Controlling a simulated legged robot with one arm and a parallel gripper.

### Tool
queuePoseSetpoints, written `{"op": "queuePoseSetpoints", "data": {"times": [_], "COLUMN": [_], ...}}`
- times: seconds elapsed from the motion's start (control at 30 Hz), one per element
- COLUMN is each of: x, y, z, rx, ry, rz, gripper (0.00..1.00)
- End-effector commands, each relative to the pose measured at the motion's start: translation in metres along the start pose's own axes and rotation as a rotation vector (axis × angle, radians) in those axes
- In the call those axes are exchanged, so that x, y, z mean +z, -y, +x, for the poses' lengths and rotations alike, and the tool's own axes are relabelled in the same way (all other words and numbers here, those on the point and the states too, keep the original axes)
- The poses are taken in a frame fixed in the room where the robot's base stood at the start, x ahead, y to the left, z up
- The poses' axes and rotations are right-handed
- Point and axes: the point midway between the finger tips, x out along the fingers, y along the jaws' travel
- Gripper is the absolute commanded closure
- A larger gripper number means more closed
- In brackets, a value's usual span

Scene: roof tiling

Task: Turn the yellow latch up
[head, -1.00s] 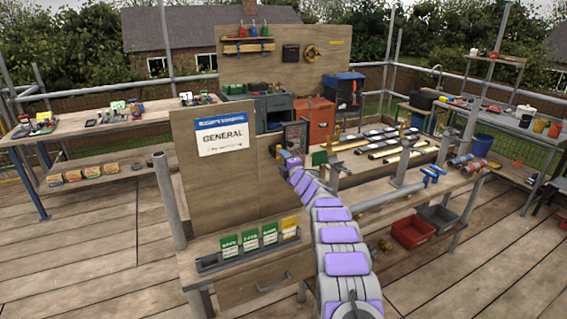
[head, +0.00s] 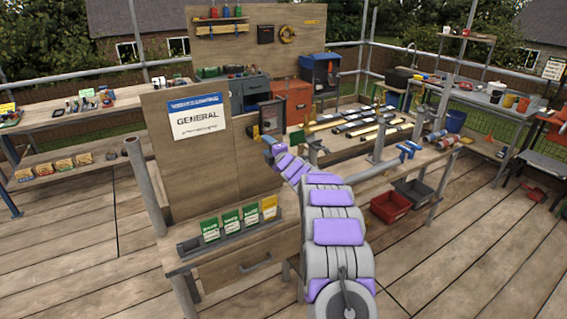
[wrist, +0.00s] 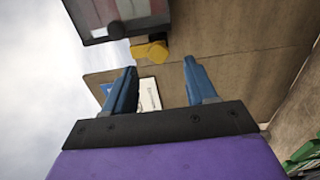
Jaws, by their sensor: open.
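The yellow latch (wrist: 150,51) is a small block on the wooden panel, beside a dark-framed case (wrist: 115,18) with a clear front. My gripper (wrist: 160,68) is open, with its two blue fingers spread and nothing between them. In the wrist view the latch lies just beyond the fingertips, between them and nearer the left finger. I cannot tell if anything touches. In the head view my gripper (head: 268,145) is at the right edge of the panel, just below the dark-framed case (head: 272,118).
The upright wooden panel (head: 155,145) with a GENERAL sign (head: 197,117) stands left of my arm. A card rack (head: 190,246) sits below it. A workbench with metal bars (head: 345,130) and a grey pipe (head: 385,168) lies to the right. Open decking (head: 470,260) is at right.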

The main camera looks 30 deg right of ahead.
Motion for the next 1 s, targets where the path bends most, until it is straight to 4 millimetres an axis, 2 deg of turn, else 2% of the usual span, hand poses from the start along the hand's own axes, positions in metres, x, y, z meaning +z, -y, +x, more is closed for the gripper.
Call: {"op": "queuePoseSetpoints", "data": {"times": [0.7, 1.0], "x": [0.002, 0.002], "y": [0.003, 0.003], "z": [-0.091, -0.111], "rx": [-0.004, -0.004], "ry": [0.001, 0.001], "rz": [0.003, 0.001], "gripper": [0.44, 0.44]}}
